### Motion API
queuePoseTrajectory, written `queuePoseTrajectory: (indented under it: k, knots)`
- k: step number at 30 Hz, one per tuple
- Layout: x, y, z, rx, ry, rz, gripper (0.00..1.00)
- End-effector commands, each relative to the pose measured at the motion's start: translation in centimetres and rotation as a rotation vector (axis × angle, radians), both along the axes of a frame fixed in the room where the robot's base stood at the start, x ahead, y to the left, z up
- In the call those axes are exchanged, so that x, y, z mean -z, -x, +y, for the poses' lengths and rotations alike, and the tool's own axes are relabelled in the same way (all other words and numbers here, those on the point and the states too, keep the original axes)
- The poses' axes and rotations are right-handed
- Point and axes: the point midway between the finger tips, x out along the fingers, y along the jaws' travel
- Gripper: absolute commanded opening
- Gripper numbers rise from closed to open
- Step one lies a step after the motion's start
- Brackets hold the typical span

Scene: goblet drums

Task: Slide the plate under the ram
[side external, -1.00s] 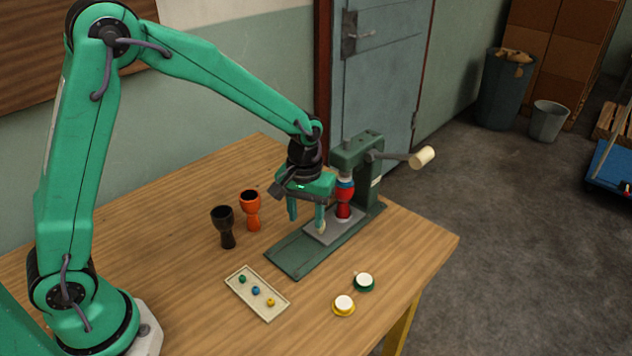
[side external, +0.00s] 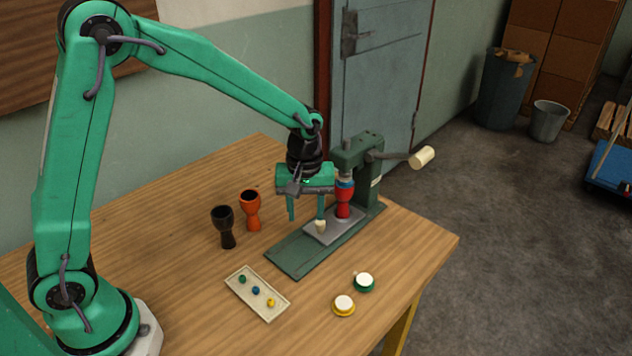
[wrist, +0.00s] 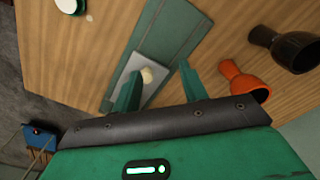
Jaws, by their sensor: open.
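The grey plate (side external: 338,232) lies on the green base of the press (side external: 290,256). A cream knob (side external: 320,226) stands at the plate's near end. A red drum (side external: 343,205) with a blue upper part stands on the plate's far part, below the ram (side external: 345,173). My gripper (side external: 306,219) is open and points down over the near end of the plate. In the wrist view the knob (wrist: 147,75) shows between the fingers of my gripper (wrist: 159,70), closer to the left finger. I cannot tell whether a finger touches it.
A black goblet (side external: 227,228) and an orange goblet (side external: 251,210) stand left of the press. A tray (side external: 245,298) with small coloured pieces lies in front. A green round piece (side external: 364,283) and a yellow one (side external: 344,305), both white-topped, lie right. The press handle (side external: 422,157) sticks out right.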

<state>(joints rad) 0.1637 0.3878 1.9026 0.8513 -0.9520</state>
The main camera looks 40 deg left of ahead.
Motion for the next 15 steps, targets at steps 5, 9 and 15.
queuePoseTrajectory:
  k: [5,9,15]
  knots:
    - [2.5,0.0,0.0,0.002,0.0,0.003,0.43]
    - [4.1,0.0,0.0,0.002,-0.001,0.002,0.43]
    - [5.6,0.5,0.0,0.003,0.0,0.001,0.43]
